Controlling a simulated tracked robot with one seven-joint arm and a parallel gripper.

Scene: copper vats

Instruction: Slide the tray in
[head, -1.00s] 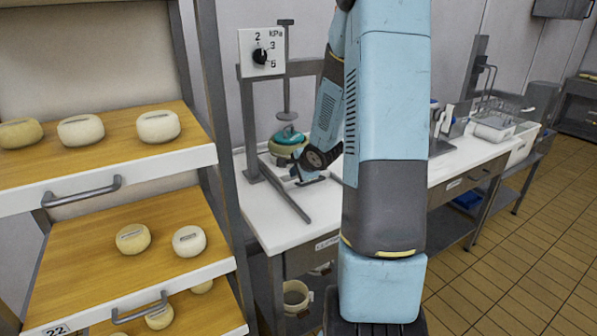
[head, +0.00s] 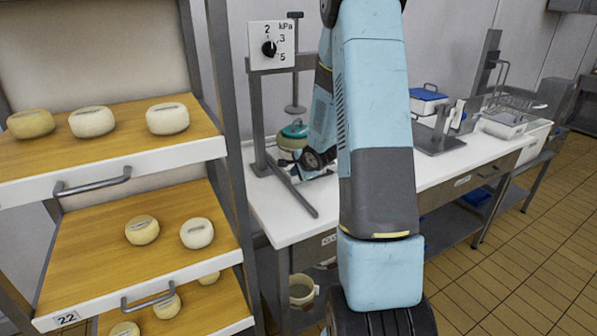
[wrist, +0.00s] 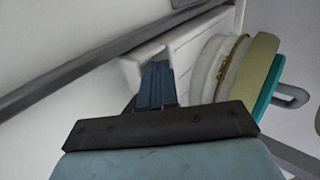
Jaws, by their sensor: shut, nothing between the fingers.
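Wooden trays with white fronts and grey bar handles sit in a rack on the left of the head view. The upper tray (head: 113,171) carries several pale cheeses. The lower tray (head: 100,306), labelled 22, carries two cheeses and its front sits closer to me than the upper one's. A further wooden surface with cheeses shows below it, partly cut off. My gripper (wrist: 157,72) is shut and empty, its blue fingers together in the wrist view. It is over by the press on the bench, well right of the trays; in the head view my arm largely hides it.
A press (head: 296,80) with a kPa dial stands on the white bench (head: 275,209), a teal-lidded cheese mould (wrist: 245,70) under its plunger, close beside my gripper. A grey rack post (head: 228,120) stands between trays and bench. Tiled floor (head: 500,270) is open at right.

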